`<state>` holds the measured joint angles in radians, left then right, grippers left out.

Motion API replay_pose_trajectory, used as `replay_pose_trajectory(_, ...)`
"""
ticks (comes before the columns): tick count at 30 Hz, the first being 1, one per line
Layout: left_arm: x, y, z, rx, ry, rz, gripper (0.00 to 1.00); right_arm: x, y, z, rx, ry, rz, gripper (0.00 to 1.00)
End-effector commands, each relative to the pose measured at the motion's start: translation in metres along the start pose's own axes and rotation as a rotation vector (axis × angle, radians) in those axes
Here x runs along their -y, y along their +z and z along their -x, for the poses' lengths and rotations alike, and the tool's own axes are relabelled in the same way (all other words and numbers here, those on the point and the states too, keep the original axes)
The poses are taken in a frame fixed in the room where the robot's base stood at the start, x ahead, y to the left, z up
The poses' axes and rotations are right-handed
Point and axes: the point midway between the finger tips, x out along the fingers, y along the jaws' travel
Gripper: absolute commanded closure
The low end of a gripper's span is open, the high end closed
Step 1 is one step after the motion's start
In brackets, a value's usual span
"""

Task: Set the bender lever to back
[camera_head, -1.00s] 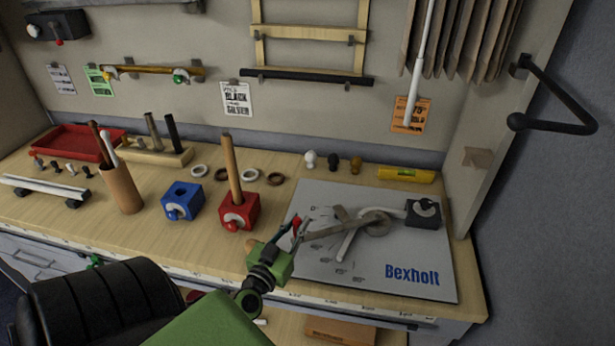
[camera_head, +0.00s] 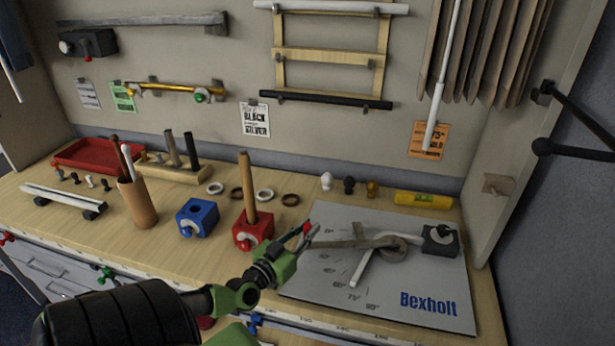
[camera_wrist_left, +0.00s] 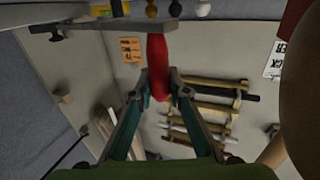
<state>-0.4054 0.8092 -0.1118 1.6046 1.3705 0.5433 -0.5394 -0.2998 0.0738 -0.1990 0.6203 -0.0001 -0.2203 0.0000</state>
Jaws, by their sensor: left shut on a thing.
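The bender (camera_head: 392,248) sits on a grey board (camera_head: 325,285) marked "Bexholt" and with angle marks. Its lever (camera_head: 345,243) is a flat grey-brown bar pointing left from the round pivot, nearly level in the head view. A red grip (camera_head: 305,228) is at the lever's left end; it also shows in the left wrist view (camera_wrist_left: 157,65). My left gripper (camera_head: 309,233) is shut on this red grip, with a finger on each side in the left wrist view (camera_wrist_left: 160,88). A white rod (camera_head: 361,268) sticks out toward the front from the bender. My right gripper is out of view.
A red block with a wooden post (camera_head: 250,190) stands just left of my left gripper. A blue block (camera_head: 197,217) and a cup of rods (camera_head: 138,203) stand further left. A yellow level (camera_head: 423,199) and several small knobs lie behind the board.

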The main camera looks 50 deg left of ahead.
Motion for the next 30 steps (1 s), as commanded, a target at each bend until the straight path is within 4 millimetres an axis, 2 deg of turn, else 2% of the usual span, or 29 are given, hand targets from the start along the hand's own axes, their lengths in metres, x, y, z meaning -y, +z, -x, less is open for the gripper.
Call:
replay_pose_trajectory(3, 0.000, 0.001, 0.000, 0.002, 0.000, 0.001, 1.00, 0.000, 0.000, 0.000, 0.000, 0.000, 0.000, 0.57)
replay_pose_trajectory(4, 0.000, 0.001, 0.000, 0.002, 0.000, 0.001, 0.81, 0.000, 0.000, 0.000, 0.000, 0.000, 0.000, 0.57)
replay_pose_trajectory(6, 0.000, 0.001, 0.000, 0.002, 0.000, 0.001, 0.66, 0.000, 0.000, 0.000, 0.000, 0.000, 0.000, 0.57)
replay_pose_trajectory(16, 0.000, 0.000, 0.001, 0.001, 0.000, 0.000, 0.66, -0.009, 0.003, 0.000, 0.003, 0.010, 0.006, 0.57)
replay_pose_trajectory(20, 0.000, 0.001, 0.008, 0.002, 0.000, 0.000, 0.66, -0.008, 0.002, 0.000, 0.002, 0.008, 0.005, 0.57)
replay_pose_trajectory(23, -0.001, 0.002, 0.020, 0.004, 0.001, 0.000, 0.66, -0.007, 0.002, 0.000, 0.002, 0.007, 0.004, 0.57)
replay_pose_trajectory(30, 0.000, 0.002, 0.063, 0.005, 0.000, 0.001, 0.66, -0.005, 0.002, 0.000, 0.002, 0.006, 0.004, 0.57)
